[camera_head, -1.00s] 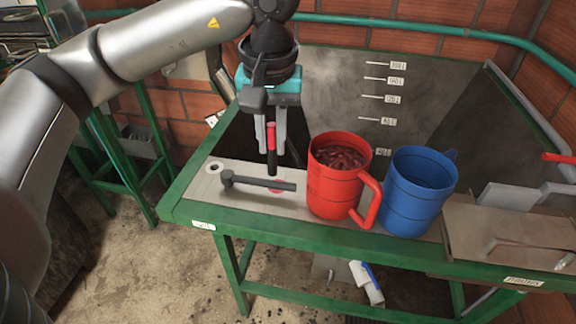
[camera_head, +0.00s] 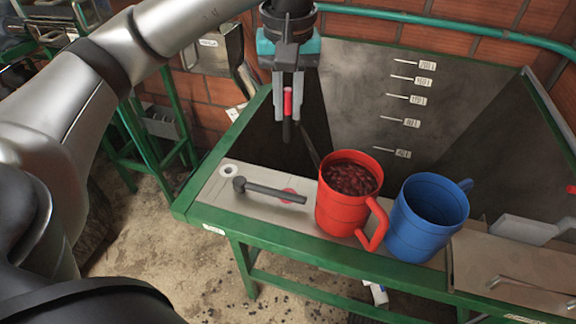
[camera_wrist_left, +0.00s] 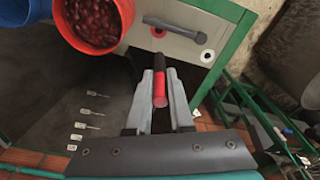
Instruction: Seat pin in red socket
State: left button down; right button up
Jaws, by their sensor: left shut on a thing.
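My left gripper (camera_head: 287,117) is shut on a pin with a red upper part and black lower part (camera_head: 287,131). The pin hangs roughly upright in the air, apart from the plate, with the dark hopper behind it. In the left wrist view, the pin (camera_wrist_left: 160,88) lies between the fingers, its black end pointing toward the plate. The red socket (camera_head: 289,191) is a red ring on the pale plate, partly hidden by a dark lever. It also shows in the left wrist view (camera_wrist_left: 158,32). My right gripper is not in view.
The dark lever (camera_head: 270,191) lies across the plate. A white socket (camera_head: 228,170) sits at the plate's left end. A red jug (camera_head: 340,211) of red cherries and a blue jug (camera_head: 410,227) stand to the right. The green frame (camera_head: 217,216) edges the plate.

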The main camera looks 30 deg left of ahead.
pick_arm(q)
notch_tip(320, 180, down, 13)
jog(key=p, duration=0.1)
dwell(0.3)
jog(key=shift+f, duration=0.1)
jog(key=shift+f+b, duration=0.55)
jog(key=shift+b, duration=0.15)
jog(key=c, duration=0.8)
grip_release()
jog(key=r, duration=0.8)
jog(key=s+r, duration=0.1)
jog(key=r, duration=0.4)
jog(key=shift+d+r, duration=0.1)
jog(key=shift+d, duration=0.3)
